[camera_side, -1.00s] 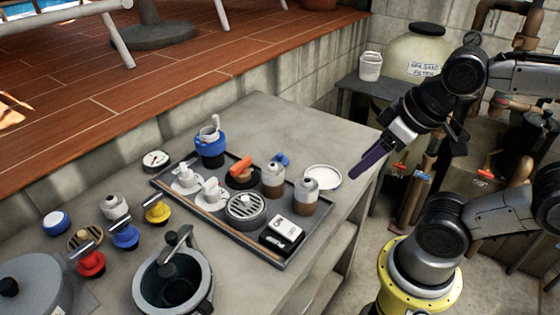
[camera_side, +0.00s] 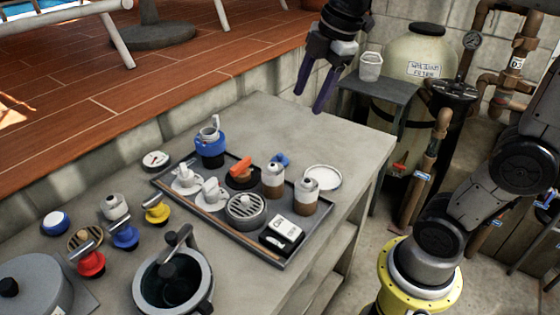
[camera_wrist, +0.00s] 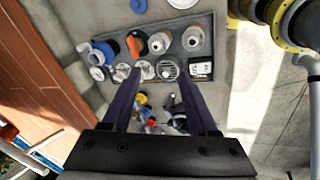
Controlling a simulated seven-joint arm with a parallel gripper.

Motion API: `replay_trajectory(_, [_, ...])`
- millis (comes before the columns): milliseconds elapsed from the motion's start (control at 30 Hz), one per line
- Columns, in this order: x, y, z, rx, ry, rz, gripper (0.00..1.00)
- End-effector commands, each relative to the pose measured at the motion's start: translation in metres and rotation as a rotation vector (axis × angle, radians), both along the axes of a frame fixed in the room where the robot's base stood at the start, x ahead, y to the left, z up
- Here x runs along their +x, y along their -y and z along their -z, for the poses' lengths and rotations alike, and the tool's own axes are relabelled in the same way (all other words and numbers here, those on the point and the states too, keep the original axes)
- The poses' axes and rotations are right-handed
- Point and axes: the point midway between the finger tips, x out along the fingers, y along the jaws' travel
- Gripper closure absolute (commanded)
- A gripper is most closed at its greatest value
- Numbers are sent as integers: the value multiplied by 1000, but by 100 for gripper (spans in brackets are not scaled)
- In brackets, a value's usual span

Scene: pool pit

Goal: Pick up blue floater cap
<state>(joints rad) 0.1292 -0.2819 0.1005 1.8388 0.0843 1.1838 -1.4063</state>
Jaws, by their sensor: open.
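Several blue pieces show, and I cannot tell for sure which is the floater cap. A small blue piece (camera_side: 281,159) lies behind the jars at the tray's far edge; it also shows at the top of the wrist view (camera_wrist: 138,6). A blue-collared container (camera_side: 210,146) stands at the tray's far left corner and also shows in the wrist view (camera_wrist: 103,52). A round blue-and-white piece (camera_side: 55,222) lies at the left of the counter. My gripper (camera_side: 312,98) is open and empty, high above the counter's far end, fingers pointing down.
The grey tray (camera_side: 258,252) holds cups, two jars (camera_side: 273,180), a round grate (camera_side: 245,207) and a black-and-white box (camera_side: 282,236). A white lid (camera_side: 323,178) lies beside it. Colored valves and a pot (camera_side: 172,281) stand nearer. The counter's far end is clear.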

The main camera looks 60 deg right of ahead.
Motion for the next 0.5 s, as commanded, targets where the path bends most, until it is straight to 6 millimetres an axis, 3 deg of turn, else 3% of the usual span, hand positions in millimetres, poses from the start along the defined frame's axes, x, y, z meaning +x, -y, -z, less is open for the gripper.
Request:
replay_trajectory(100, [46,21,11,-21,-66,-121,40])
replay_trajectory(300, [107,63,49,-2,-163,-210,40])
replay_trajectory(500, [131,95,96,42,-244,-157,40])
